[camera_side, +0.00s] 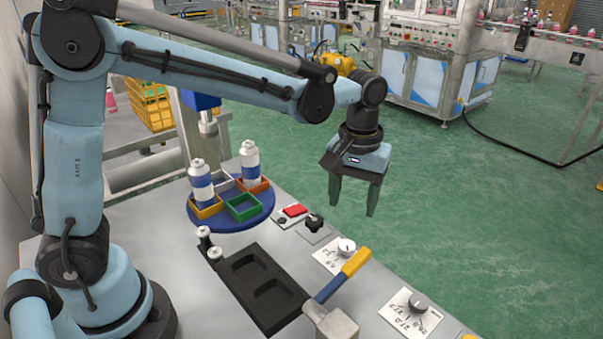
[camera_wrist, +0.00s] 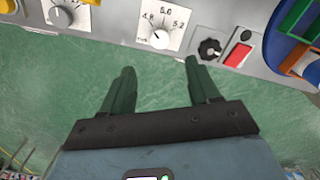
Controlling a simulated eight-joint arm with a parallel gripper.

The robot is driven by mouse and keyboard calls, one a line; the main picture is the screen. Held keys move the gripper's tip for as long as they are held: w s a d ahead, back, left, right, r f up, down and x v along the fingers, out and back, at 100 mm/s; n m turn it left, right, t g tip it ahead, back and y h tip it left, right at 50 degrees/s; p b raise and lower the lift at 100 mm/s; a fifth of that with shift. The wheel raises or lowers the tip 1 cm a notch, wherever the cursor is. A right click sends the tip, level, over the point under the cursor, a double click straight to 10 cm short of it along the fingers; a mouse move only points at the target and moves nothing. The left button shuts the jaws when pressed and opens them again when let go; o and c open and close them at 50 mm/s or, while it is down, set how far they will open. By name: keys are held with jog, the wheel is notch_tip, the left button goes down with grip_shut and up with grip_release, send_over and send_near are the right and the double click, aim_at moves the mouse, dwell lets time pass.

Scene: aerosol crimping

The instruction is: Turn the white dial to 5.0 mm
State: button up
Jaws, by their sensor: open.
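The white dial (camera_side: 347,246) sits on a pale scale plate near the far edge of the grey bench in the side view. In the wrist view the white dial (camera_wrist: 159,40) is upper middle, its plate marked 4.8, 5.0 and 5.2. Where its pointer stands is too small to read surely. My gripper (camera_side: 353,202) is open and empty, fingers pointing down, above and beyond the bench edge. In the wrist view its two fingertips (camera_wrist: 160,68) lie apart, just below the dial in the picture, not touching it.
A grey dial (camera_side: 418,301), a black knob (camera_side: 314,220) and a red button (camera_side: 295,210) flank it. A lever with a yellow-and-blue handle (camera_side: 345,272) rises close by. A blue turntable (camera_side: 240,222) with bottles and a black tray (camera_side: 240,287) stand left.

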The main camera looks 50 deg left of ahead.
aim_at(348, 245)
notch_tip(348, 245, down, 10)
jog(key=shift+f, duration=0.2)
jog(key=shift+c, duration=0.2)
jog(key=c, duration=1)
jog(key=m, duration=0.4)
jog(key=shift+m, duration=0.4)
jog(key=m, duration=0.4)
jog(key=shift+m, duration=0.4)
